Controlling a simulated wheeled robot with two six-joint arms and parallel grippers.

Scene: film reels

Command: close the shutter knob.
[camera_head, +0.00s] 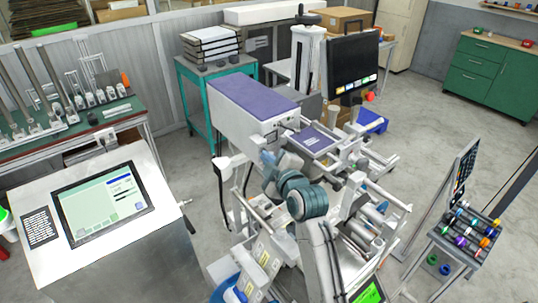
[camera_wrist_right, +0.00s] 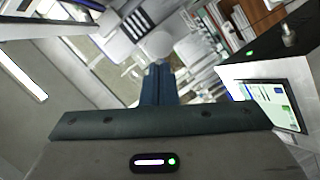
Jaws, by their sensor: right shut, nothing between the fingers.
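The long boxy machine (camera_head: 250,100) with a purple top stands in the middle of the head view. My right arm rises from the bottom of that view, and its gripper (camera_head: 268,158) is at the machine's front end. In the right wrist view, my dark blue fingers (camera_wrist_right: 159,82) are closed together with nothing between them. A round pale knob (camera_wrist_right: 160,45) shows just beyond the fingertips; I cannot tell if they touch it. I cannot make out the shutter knob in the head view, where my gripper and arm cover part of the machine. My left gripper is not in view.
A dark monitor (camera_head: 351,68) stands behind the machine. Rollers and bars (camera_head: 375,215) crowd the area right of my arm. A console with a screen (camera_head: 103,203) stands at left, a rack of coloured reels (camera_head: 468,230) at right. Open floor (camera_head: 440,140) lies at right.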

